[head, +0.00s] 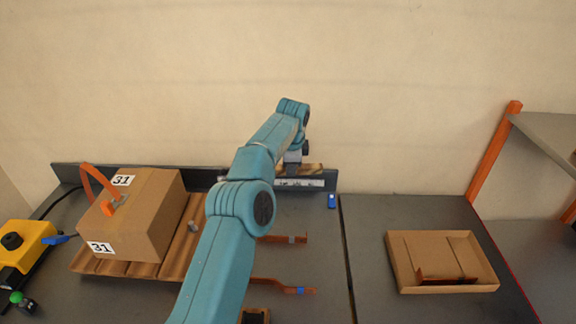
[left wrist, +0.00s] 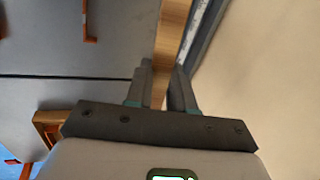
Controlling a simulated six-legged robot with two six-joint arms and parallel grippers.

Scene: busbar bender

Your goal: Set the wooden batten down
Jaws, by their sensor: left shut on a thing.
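The wooden batten (head: 313,168) is a light brown strip at the back of the grey bench, by the dark back rail, and my arm hides part of it. In the left wrist view the batten (left wrist: 172,35) runs up between the two fingers. My left gripper (head: 292,158) is at the batten, and its fingers (left wrist: 162,72) are shut on it. Whether the batten touches the bench or rail cannot be told. My right gripper is in neither view.
A cardboard box (head: 150,215) labelled 31 rests on a brown ribbed base at left. Copper strips (head: 285,239) lie mid-bench. A shallow cardboard tray (head: 400,265) sits at right. The bench around the small blue item (head: 332,200) is clear.

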